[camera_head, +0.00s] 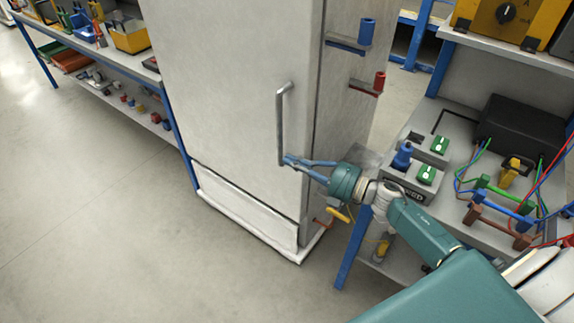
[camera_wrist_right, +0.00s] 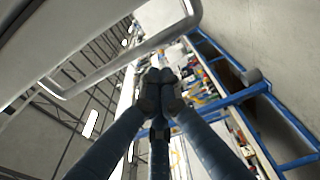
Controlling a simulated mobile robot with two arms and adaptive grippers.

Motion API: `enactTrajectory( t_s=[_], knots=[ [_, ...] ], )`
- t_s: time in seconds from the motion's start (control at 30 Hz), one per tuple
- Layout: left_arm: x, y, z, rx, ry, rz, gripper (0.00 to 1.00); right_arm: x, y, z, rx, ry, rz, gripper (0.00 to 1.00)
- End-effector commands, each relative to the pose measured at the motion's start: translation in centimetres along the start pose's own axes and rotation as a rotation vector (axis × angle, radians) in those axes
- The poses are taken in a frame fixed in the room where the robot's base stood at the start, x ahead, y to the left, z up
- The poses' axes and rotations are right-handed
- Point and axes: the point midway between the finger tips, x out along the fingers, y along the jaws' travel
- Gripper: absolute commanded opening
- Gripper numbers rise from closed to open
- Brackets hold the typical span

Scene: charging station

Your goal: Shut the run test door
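A tall, pale grey cabinet has a large front door (camera_head: 225,110), which I take to be the run test door. It stands flush or nearly flush with the cabinet body; I cannot tell if a narrow gap remains along its right edge. A vertical metal handle (camera_head: 280,125) is on the door's right side and also shows in the right wrist view (camera_wrist_right: 125,62). My right gripper (camera_head: 288,160) is beside the handle's lower end. Its fingertips (camera_wrist_right: 160,88) are together with nothing visible between them; contact with the handle or door is unclear. My left gripper is out of view.
A workbench (camera_head: 455,218) to the right carries a control box (camera_head: 410,187), wires and clamps. Blue and red holders (camera_head: 366,32) stick out from the cabinet's side. A blue-framed shelf (camera_head: 120,68) with tools stands left. The floor (camera_head: 90,200) in front is clear.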

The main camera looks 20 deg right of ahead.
Motion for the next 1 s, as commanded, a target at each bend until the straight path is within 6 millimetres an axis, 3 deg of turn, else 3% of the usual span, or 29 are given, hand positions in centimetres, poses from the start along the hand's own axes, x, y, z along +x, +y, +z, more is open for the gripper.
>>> enactTrajectory(
  t_s=[0.27,0.7,1.0],
  knots=[
    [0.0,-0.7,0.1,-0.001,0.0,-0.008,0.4,0.0,0.4,0.0,-0.003,0.001,0.0,0.0],
    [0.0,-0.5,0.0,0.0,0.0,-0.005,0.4,0.0,7.9,-0.2,-0.006,0.004,-0.001,0.0],
    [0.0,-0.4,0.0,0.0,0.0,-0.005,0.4,0.1,10.1,-0.2,-0.001,0.001,-0.001,0.0]
  ],
)
